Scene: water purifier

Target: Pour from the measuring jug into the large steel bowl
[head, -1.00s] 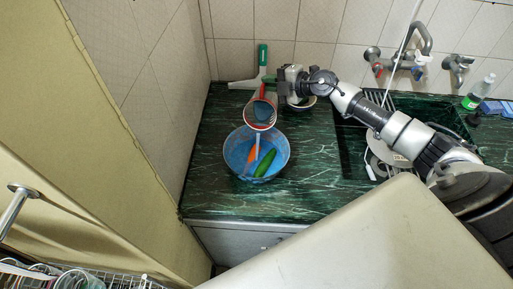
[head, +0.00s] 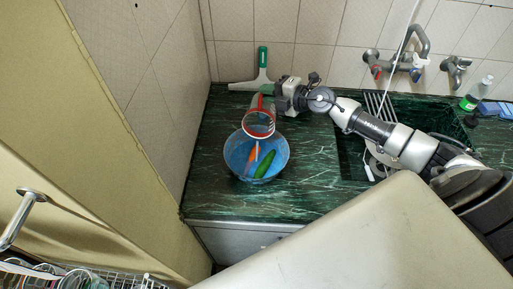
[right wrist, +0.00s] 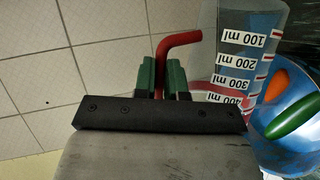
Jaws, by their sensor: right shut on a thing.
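The measuring jug (head: 259,124) is clear with a red rim and handle. It is tilted, mouth toward the camera, above the back part of the large bowl (head: 233,164). The bowl looks blue inside and holds an orange carrot (head: 253,155) and a green cucumber (head: 265,164). A thin pale streak runs from the jug's mouth down into the bowl. My right gripper (head: 273,89) is shut on the jug's handle; in the right wrist view its green fingertips (right wrist: 161,78) pinch the red handle (right wrist: 178,40). My left gripper is not in view.
A green-and-white squeegee (head: 262,70) stands against the back wall. The sink (head: 350,160) with a rack and pale dishes is to the right, with taps (head: 395,65) above it. A bottle (head: 477,93) stands at the far right. The dark counter (head: 215,190) is clear around the bowl.

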